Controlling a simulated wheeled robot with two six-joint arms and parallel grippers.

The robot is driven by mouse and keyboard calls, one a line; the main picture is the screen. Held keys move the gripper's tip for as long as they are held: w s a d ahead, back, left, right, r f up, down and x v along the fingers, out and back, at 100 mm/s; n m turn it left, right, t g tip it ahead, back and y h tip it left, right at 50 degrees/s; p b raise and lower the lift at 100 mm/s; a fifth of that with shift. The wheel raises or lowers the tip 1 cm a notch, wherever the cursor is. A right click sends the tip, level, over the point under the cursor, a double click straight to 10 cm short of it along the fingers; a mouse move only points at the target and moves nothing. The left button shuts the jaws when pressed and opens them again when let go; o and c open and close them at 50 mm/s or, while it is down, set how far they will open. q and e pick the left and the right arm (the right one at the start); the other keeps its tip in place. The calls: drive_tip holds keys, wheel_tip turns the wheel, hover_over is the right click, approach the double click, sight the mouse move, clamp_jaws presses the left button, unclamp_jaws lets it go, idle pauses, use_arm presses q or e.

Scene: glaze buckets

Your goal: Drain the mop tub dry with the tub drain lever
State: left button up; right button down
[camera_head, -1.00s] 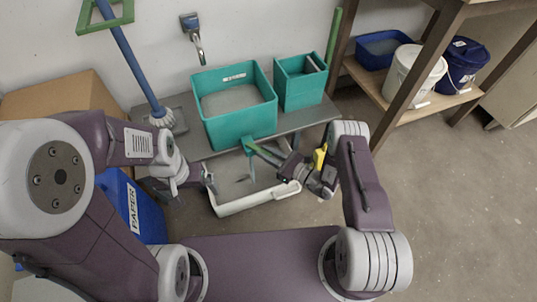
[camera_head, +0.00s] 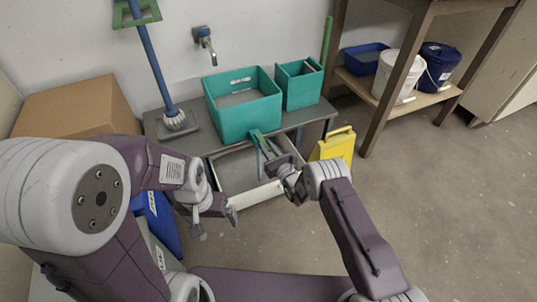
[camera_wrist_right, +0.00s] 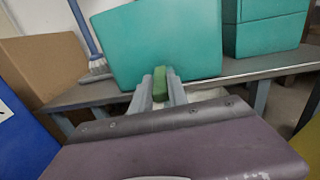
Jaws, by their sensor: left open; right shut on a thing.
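The teal mop tub (camera_head: 250,121) stands on the grey bench, a flat grey surface showing inside; I cannot tell how much it holds. The green drain lever (camera_head: 257,138) is at its lower front edge. My right gripper (camera_head: 267,148) is shut on the lever. In the right wrist view, its fingers (camera_wrist_right: 160,92) close around a green piece, the lever (camera_wrist_right: 160,80), in front of the tub (camera_wrist_right: 165,40). My left gripper (camera_head: 214,221) is open and empty, low and left of the pale floor basin (camera_head: 257,194). Flow from the drain is hard to make out.
A smaller teal bin (camera_head: 302,87) stands right of the tub. A yellow object (camera_head: 335,145), a shelf (camera_head: 433,98) with buckets and a cardboard box (camera_head: 75,108) flank the bench. Floor at right is clear.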

idle(0.3)
drive_tip(key=c, duration=1.3)
unclamp_jaws()
drive_tip(key=shift+s+d+p, duration=0.15)
drive_tip(key=shift+s+p, duration=0.05)
drive_tip(key=shift+p, duration=0.15)
drive_tip(key=p+v, duration=0.5)
drive_tip(key=v, duration=0.3)
drive_tip(key=shift+s+d+f, duration=0.1)
drive_tip(key=shift+s, duration=0.2)
